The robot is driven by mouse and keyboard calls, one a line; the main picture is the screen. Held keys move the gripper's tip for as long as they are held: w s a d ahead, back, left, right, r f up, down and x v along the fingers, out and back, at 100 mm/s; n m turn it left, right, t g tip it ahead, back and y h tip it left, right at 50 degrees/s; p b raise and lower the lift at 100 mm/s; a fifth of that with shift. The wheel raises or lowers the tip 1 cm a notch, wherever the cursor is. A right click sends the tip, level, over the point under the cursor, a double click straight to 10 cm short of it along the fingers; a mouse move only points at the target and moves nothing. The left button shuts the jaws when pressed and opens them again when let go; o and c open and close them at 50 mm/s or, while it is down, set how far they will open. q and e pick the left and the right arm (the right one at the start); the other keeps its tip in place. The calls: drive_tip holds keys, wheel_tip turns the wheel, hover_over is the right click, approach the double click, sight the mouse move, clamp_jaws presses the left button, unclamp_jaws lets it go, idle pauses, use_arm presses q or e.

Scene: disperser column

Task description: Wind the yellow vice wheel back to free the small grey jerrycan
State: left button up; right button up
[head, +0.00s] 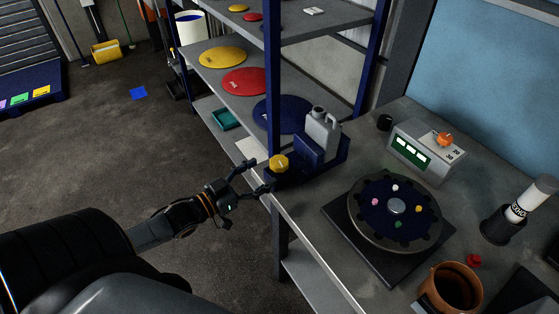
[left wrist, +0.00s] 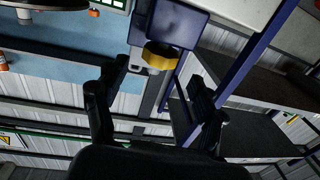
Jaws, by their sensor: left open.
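The yellow vice wheel (head: 279,163) is at the near left end of the dark blue vice (head: 300,172), at the bench edge. The small grey jerrycan (head: 322,133) stands upright in the vice behind a blue jaw block (head: 309,150). My left gripper (head: 259,177) is open, its fingers pointing at the wheel from the left. In the left wrist view the wheel (left wrist: 160,57) lies beyond and between the spread fingers (left wrist: 155,105), with the blue block (left wrist: 178,22) behind it. The fingers look apart from the wheel. My right gripper is not in view.
A round dark rotor plate (head: 397,208) with coloured pegs, a grey meter box (head: 428,150), an orange mug (head: 453,286) and a white cylinder (head: 530,200) stand on the bench (head: 300,214). A blue-posted shelf (head: 272,75) rises close behind the vice. The floor left is mostly clear.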

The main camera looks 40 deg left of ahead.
sight(272, 167)
use_arm(q)
drive_tip(key=p+x, duration=0.1)
drive_tip(key=x, duration=0.6)
drive_tip(key=c, duration=1.2)
